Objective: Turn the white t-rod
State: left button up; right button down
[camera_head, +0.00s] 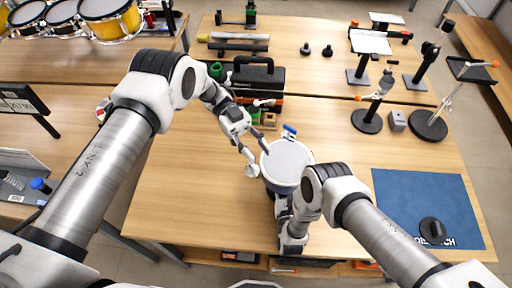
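A round mesh pad (287,160) with a pale top and grey side sits near the middle of the table. A small white piece, which looks like the white t-rod (252,170), is at the pad's left rim. A blue piece (289,131) stands at the far rim. My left gripper (257,146) is open at the pad's upper left, its fingers spread. One fingertip is close to the white piece; I cannot tell whether they touch. My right gripper (284,206) is at the pad's near side, its fingers largely hidden by the pad and my arm.
A black toolbox (258,78) stands behind my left gripper. A blue mat (420,195) with a black round part (433,230) lies at the right. Stands with round black bases (367,122) are at the back right. Bare table lies left of the pad.

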pick_arm(q)
jog(key=t+y, duration=0.8)
jog(key=t, duration=0.3)
send_near(252, 166)
jog(key=x, duration=0.7)
jog(key=shift+w+d+f, duration=0.15)
jog(key=shift+w+f, duration=0.05)
jog(key=shift+f, duration=0.15)
grip_shut()
